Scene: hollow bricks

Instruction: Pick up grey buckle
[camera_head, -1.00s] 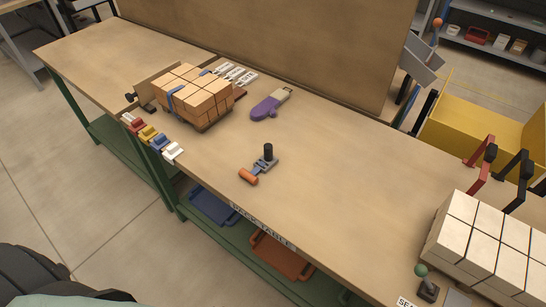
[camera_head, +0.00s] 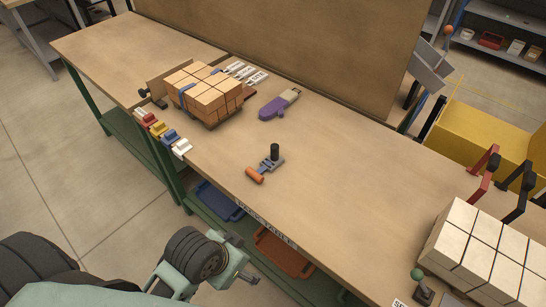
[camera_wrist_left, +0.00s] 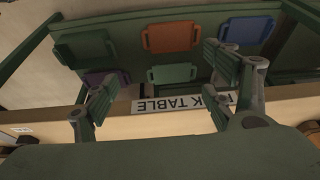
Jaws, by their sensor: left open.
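A row of small coloured buckles lies along the table's front edge at the left in the head view. The palest, white or light grey one (camera_head: 181,147) is at the row's near end; I cannot tell for sure that it is the grey buckle. My left gripper (camera_head: 246,260) is in front of the table's front edge, to the right of and nearer than the row. In the left wrist view the same gripper (camera_wrist_left: 160,75) has its fingers spread and empty, with the table's label between them. No buckle shows clearly there. My right gripper is out of view.
A strapped stack of tan bricks (camera_head: 211,94) stands behind the buckles. A grey tool with an orange handle (camera_head: 267,164) and a purple tool (camera_head: 279,105) lie mid-table. Pale bricks (camera_head: 480,250) stand at the right. Trays (camera_wrist_left: 171,36) sit on the shelf below.

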